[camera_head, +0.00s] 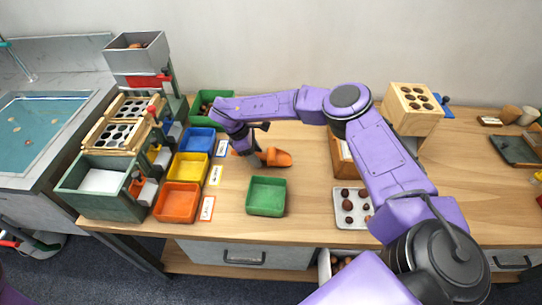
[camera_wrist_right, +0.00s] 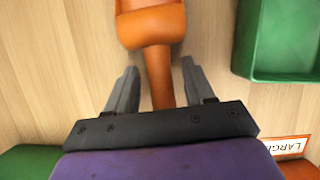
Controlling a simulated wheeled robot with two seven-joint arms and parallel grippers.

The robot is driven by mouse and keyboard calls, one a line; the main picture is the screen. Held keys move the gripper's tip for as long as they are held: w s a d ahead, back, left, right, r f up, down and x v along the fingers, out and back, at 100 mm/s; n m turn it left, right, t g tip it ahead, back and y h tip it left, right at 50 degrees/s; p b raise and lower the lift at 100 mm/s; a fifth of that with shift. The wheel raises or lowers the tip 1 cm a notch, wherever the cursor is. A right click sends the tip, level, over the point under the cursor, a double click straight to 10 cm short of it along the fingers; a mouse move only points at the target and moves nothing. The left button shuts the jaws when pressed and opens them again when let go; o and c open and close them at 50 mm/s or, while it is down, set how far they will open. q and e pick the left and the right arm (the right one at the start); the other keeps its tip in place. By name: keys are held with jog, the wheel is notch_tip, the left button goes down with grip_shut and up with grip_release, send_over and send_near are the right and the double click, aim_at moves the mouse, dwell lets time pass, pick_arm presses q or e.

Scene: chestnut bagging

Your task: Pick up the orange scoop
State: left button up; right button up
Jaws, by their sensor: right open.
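The orange scoop (camera_head: 277,157) lies on the wooden table, behind the green tray, in the head view. In the right wrist view the scoop (camera_wrist_right: 150,28) has its bowl at the top and its handle running down between my fingers. My right gripper (camera_wrist_right: 160,82) is open, with one finger on each side of the handle and a gap on both sides. In the head view my right gripper (camera_head: 254,158) is over the handle end and partly hides it. My left gripper is not in view.
A green tray (camera_head: 266,196) stands in front of the scoop. Blue (camera_head: 197,141), yellow (camera_head: 188,170) and orange (camera_head: 177,201) bins with label cards stand to the left. A white tray of chestnuts (camera_head: 344,221) lies to the right. Bare table surrounds the scoop.

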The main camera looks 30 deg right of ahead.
aim_at(259, 153)
grip_shut()
jog(key=shift+r, duration=0.25)
notch_tip(259, 153, up, 2)
jog(key=shift+r+b, duration=0.25)
jog(key=shift+b, duration=0.05)
jog(key=s+a+r+b, duration=0.3)
jog(key=s+a+r, duration=0.3)
jog(key=s+r, duration=0.4)
jog(key=shift+s+a+b, duration=0.25)
jog(key=shift+s+b, duration=0.1)
jog(key=shift+s, duration=0.9)
